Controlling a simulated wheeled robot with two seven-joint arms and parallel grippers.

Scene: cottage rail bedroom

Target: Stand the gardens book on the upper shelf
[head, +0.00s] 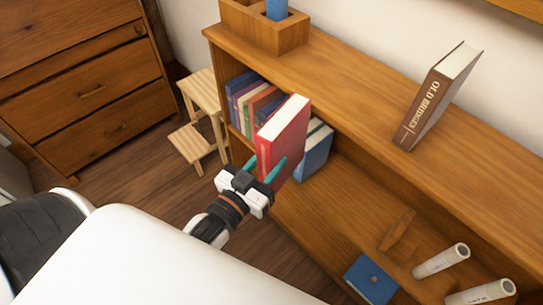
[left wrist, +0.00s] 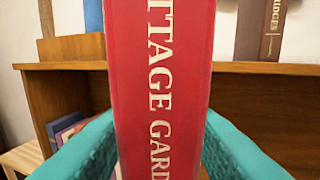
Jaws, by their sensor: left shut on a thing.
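The gardens book is the red book (head: 282,135), with light letters reading "TTAGE GARD" on its spine in the left wrist view (left wrist: 160,90). My left gripper (head: 272,174) is shut on its lower part, with one teal finger on each side of the spine. The book is roughly upright, spine towards my wrist, in front of the bookcase's open side. The wooden bookcase (head: 345,95) has a long top board and a compartment with books below it. In the head view the red book hides part of that compartment. My right gripper is not in view.
Several books (head: 250,98) stand left in the compartment, and a blue book (head: 316,155) stands behind the red one. White rolls (head: 440,260) lie lower right; a wooden step stool (head: 200,92) stands left.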

